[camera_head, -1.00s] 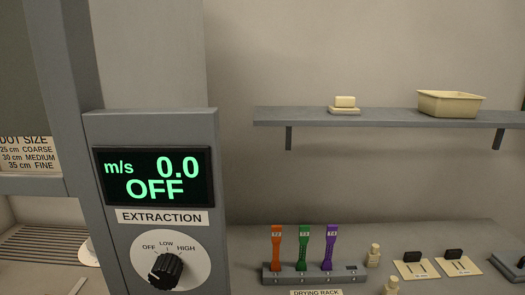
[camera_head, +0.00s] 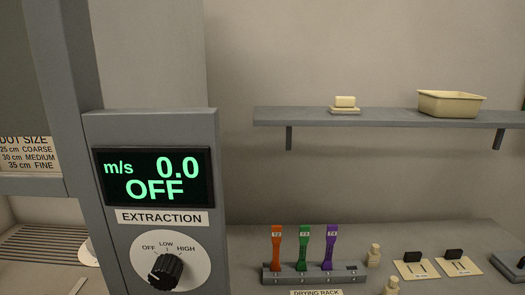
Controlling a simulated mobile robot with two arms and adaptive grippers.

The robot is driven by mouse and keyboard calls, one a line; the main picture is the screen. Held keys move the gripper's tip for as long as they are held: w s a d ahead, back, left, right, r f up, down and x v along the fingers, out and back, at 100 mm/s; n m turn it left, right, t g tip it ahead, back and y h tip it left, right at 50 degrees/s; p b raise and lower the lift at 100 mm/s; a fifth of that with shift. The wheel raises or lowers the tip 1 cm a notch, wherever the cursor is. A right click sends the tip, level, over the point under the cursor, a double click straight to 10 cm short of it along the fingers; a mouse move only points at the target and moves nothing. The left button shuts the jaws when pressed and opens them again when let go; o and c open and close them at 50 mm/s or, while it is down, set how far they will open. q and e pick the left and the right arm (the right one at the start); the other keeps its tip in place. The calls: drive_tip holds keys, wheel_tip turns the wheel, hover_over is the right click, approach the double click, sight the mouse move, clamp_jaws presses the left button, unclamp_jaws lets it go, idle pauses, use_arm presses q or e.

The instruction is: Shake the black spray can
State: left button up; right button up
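No black spray can is visible in the head view. Neither of my grippers is in view. The extraction panel (camera_head: 150,120) stands at the left with its display (camera_head: 154,177) reading 0.0 m/s and OFF. Its black knob (camera_head: 166,271) sits below, among the marks OFF, LOW and HIGH.
A drying rack (camera_head: 315,274) holds orange, green and purple specimens upright. Small cream bottles (camera_head: 374,256) and cards with black blocks (camera_head: 453,262) lie to its right. A wall shelf (camera_head: 385,117) carries a cream tub (camera_head: 450,103) and a soap-like block (camera_head: 345,102).

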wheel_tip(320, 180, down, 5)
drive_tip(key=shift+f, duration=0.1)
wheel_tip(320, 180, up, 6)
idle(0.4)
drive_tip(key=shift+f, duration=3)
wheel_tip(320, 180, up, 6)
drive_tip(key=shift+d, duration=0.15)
